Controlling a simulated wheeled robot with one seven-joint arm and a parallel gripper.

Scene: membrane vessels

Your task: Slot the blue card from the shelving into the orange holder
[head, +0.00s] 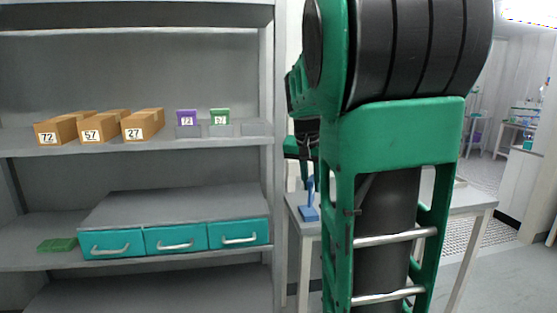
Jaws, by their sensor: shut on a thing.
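My gripper (311,170) shows only in part, in the head view, left of my large green and black arm link and over the table. It is shut on a narrow blue piece (311,184) just below the fingers, which looks like the blue card seen nearly edge-on. Right below it a blue base (309,214) rests on the table; I cannot tell whether the two touch. On the shelving (130,147), a purple card (187,117) and a green card (219,116) stand in grey holders; a third grey holder (256,128) beside them is empty. I see no orange holder; my arm hides much of the table.
Brown boxes (97,128) numbered 72, 57 and 27 stand on the same shelf. Below are three teal drawers (175,239) and a flat green item (57,245). The grey table (465,200) stands right of the shelving. Open floor (500,265) lies farther right.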

